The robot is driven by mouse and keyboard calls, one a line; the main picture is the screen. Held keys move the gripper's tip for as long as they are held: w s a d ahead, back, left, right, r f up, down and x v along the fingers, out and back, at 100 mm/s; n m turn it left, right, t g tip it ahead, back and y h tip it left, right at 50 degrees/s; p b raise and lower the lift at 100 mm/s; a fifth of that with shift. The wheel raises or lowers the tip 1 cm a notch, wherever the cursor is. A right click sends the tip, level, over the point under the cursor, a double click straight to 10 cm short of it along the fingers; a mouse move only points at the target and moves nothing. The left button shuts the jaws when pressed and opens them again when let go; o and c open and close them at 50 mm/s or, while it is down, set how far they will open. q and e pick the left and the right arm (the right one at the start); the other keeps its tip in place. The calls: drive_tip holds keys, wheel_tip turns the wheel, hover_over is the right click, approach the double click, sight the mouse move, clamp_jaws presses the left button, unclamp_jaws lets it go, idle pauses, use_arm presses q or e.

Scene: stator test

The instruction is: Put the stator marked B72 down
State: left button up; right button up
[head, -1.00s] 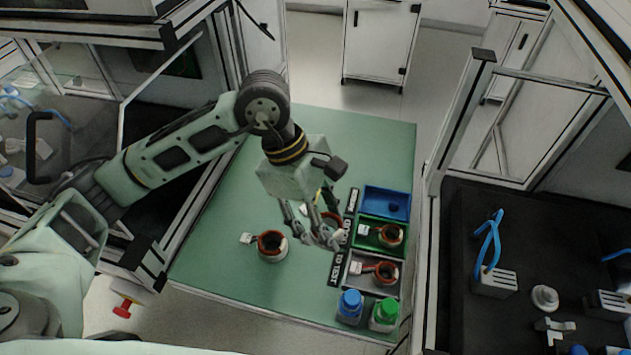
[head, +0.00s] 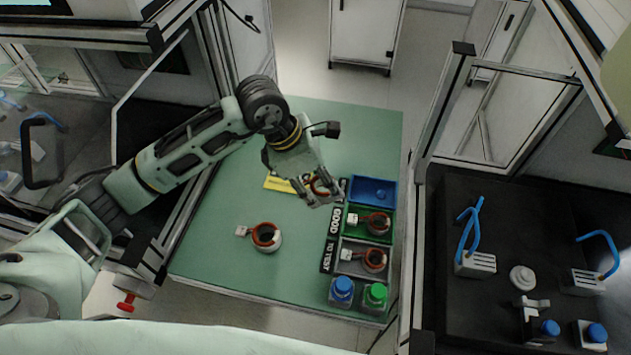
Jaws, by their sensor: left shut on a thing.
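My left gripper (head: 325,198) is shut on a stator (head: 319,186) with a reddish-brown winding, partly hidden by the fingers. It holds it over the green table, just left of the blue bin (head: 374,182). I cannot tell whether the stator touches the table, and no B72 mark is legible. Another stator (head: 267,238) with a white tag lies on the open table. One stator (head: 377,223) lies in the green bin (head: 352,231), and another (head: 374,260) lies in the grey bin (head: 347,269). My right gripper is not in view.
Black labels reading GOOD (head: 335,221) and TO TEST (head: 328,256) lie left of the bins. The table's left part is clear.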

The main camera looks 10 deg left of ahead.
use_arm(q)
drive_tip(key=shift+w+a+f, duration=0.3)
drive_tip(key=shift+w+f, duration=0.05)
drive_tip(key=shift+w, duration=0.15)
drive_tip(key=shift+w+a+f, duration=0.25)
drive_tip(key=shift+w+f, duration=0.1)
drive_tip(key=shift+w, duration=0.15)
wheel_tip(320, 180, down, 3)
drive_tip(key=shift+s+p, duration=0.1)
drive_tip(key=shift+p, duration=0.8)
drive_tip(key=shift+f, duration=0.45)
drive_tip(key=shift+f, duration=0.2)
drive_tip(key=o, duration=1.5)
drive_tip(key=shift+r, duration=0.1)
